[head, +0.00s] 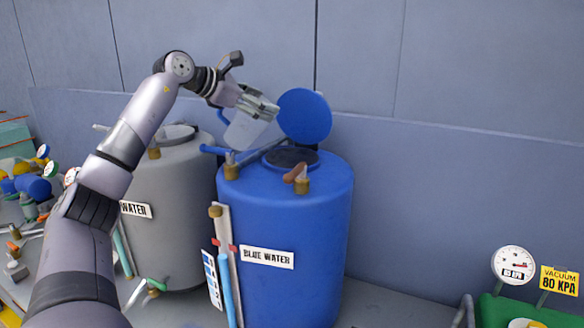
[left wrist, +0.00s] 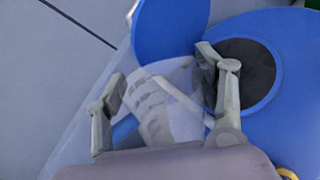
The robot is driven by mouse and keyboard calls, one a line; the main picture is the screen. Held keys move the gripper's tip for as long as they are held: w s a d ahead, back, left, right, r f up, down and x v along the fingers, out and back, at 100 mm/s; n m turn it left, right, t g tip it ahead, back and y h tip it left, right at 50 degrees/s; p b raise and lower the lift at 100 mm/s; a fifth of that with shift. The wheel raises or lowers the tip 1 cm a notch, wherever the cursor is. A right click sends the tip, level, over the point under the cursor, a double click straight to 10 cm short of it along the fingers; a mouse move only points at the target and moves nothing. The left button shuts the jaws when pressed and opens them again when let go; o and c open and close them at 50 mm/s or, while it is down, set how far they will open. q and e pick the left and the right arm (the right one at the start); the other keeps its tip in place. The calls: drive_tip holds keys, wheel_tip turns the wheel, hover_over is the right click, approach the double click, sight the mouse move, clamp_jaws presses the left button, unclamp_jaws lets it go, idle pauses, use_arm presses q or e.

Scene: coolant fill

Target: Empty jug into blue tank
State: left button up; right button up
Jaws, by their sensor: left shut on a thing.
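The blue tank (head: 300,215) carries a BLUE WATER label. Its round blue lid (head: 304,115) stands open and its dark opening (head: 290,158) shows on top; the opening also shows in the left wrist view (left wrist: 247,75). My left gripper (head: 258,106) is above and left of the opening, shut on the translucent jug (head: 243,132). The jug is tilted beside the raised lid. In the left wrist view the clear jug (left wrist: 180,105) lies between the fingers of the gripper (left wrist: 165,95). Its contents and any flow cannot be made out. My right gripper is not in view.
A grey tank (head: 175,210) labelled WATER stands left of the blue one. Small brass valves and a level gauge (head: 222,265) are on the blue tank. A pressure gauge (head: 514,264) and a yellow VACUUM sign (head: 559,281) are at right. The wall is close behind.

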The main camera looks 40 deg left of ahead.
use_arm(q)
drive_tip(key=s+a+n+t+b, duration=0.1)
drive_tip(key=s+a+n+t+h+b, duration=0.1)
drive_tip(key=a+b, duration=0.1)
drive_tip(key=s+a+n+t+h+b, duration=0.1)
drive_tip(key=b, duration=0.1)
drive_tip(key=shift+a+f, duration=0.1)
drive_tip(key=shift+a, duration=0.3)
drive_tip(key=shift+s+a+f+n+t+b, duration=0.1)
drive_tip(key=shift+s+a+n+t+b, duration=0.3)
drive_tip(key=shift+b, duration=0.5)
drive_tip(key=shift+s+a+t+b, duration=0.1)
drive_tip(key=shift+a+t+b, duration=0.15)
drive_tip(key=shift+t+b, duration=0.1)
